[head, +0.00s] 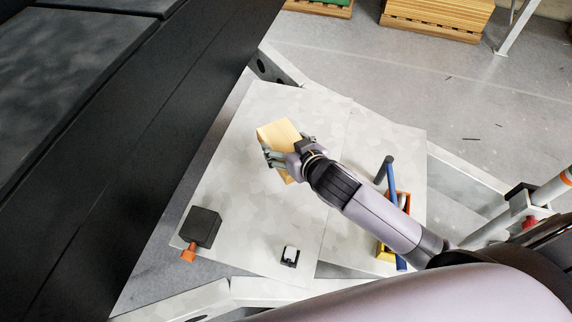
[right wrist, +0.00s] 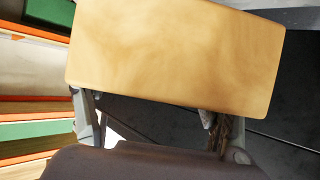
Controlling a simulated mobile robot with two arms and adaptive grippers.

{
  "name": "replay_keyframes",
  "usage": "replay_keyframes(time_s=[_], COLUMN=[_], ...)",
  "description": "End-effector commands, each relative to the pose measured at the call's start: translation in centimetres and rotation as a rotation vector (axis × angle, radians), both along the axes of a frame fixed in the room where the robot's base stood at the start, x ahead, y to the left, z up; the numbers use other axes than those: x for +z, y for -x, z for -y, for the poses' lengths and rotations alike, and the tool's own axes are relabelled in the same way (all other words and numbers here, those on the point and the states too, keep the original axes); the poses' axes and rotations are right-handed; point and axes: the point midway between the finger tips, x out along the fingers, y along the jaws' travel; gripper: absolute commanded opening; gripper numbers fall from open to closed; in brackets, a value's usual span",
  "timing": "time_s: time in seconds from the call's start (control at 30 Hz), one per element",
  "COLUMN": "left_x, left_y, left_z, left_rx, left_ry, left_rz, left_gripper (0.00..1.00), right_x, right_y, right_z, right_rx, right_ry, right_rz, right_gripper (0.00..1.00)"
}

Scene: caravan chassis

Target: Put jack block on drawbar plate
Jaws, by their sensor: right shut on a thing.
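The jack block (head: 275,134) is a pale yellow wooden block. My right gripper (head: 281,153) is shut on it, over the drawbar plate (head: 240,190), a light grey mottled metal sheet in the head view. I cannot tell whether the block touches the plate or hangs just above it. In the right wrist view the block (right wrist: 175,50) fills the upper middle, with the gripper's fingers partly hidden behind it. My left gripper is not in view.
A black box with an orange piece (head: 203,228) and a small black-and-white part (head: 289,257) sit on the plate's near side. A dark caravan body (head: 120,130) bounds the left.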

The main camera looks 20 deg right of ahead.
Motion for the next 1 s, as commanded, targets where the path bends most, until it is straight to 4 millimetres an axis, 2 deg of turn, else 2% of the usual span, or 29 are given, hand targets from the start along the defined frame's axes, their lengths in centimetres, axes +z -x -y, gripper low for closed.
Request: replay_keyframes(time_s=[0.03, 0.2, 0.4, 0.57, 0.8, 1.0], left_x=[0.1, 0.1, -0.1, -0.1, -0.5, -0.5], left_y=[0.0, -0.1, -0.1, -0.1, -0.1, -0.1], left_z=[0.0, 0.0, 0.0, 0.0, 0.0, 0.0], left_rx=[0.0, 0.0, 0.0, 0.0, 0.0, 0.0], left_ry=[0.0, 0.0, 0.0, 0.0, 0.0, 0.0], left_rz=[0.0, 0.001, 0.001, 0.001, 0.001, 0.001], left_gripper=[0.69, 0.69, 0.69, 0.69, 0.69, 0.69], right_x=[-1.6, -6.1, -10.2, -11.5, -14.8, -15.3], right_y=[0.1, 0.1, 0.0, 0.0, 0.0, 0.0], right_z=[0.0, 0.0, -0.1, -0.1, -0.1, -0.1], right_rx=[0.001, 0.0, 0.001, 0.0, 0.0, 0.002], right_ry=[0.001, 0.0, -0.002, -0.003, -0.003, -0.002], right_rz=[-0.006, -0.003, 0.001, 0.003, 0.002, 0.004], right_gripper=[0.36, 0.36, 0.36, 0.36, 0.36, 0.36])
